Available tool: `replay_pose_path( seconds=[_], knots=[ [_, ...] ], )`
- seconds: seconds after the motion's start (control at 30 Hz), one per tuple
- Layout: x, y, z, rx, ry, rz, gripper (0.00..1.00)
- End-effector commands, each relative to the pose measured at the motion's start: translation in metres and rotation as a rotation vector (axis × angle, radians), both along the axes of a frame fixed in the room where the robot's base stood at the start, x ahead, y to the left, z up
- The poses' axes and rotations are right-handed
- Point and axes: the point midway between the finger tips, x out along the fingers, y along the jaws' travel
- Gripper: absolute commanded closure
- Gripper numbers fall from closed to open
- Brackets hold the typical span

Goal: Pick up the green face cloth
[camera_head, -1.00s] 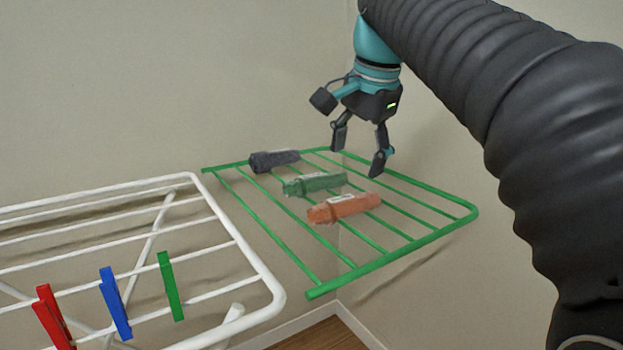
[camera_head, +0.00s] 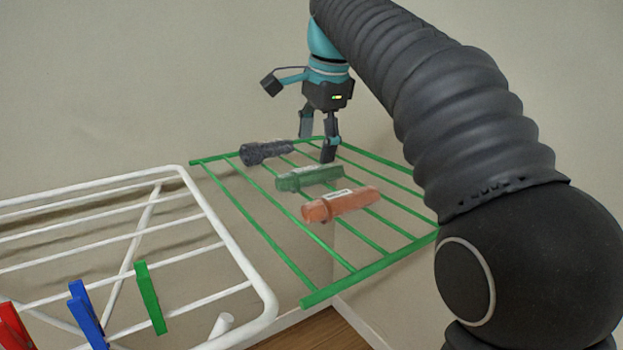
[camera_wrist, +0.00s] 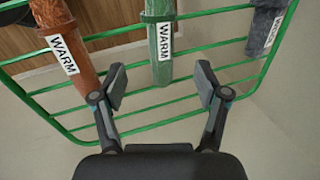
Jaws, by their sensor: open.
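The green face cloth (camera_head: 309,178) is a rolled cloth lying on the green wire rack, between a dark grey roll and an orange roll. In the wrist view the green cloth (camera_wrist: 160,40) has a white "WARM" label and lies ahead, between the lines of the two fingers. My gripper (camera_head: 318,150) is open and empty, just behind and above the cloth's right end in the head view. In the wrist view my gripper (camera_wrist: 163,90) has its fingers spread, with the cloth's near end at about fingertip level. I cannot tell the exact height gap.
The orange roll (camera_head: 342,203) lies nearer and the dark grey roll (camera_head: 266,152) farther on the green rack (camera_head: 360,271). A white drying rack (camera_head: 262,284) with red, blue and green pegs (camera_head: 150,297) stands at the left. Walls are close behind.

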Motion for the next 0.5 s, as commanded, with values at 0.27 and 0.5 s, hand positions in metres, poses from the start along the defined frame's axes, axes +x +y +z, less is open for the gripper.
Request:
replay_pose_path(
  seconds=[0.27,0.5],
  knots=[
    [0.006,0.002,-0.023,0.000,0.000,-0.002,0.26],
    [0.010,0.008,-0.053,0.000,0.002,-0.003,0.26]
  ],
)
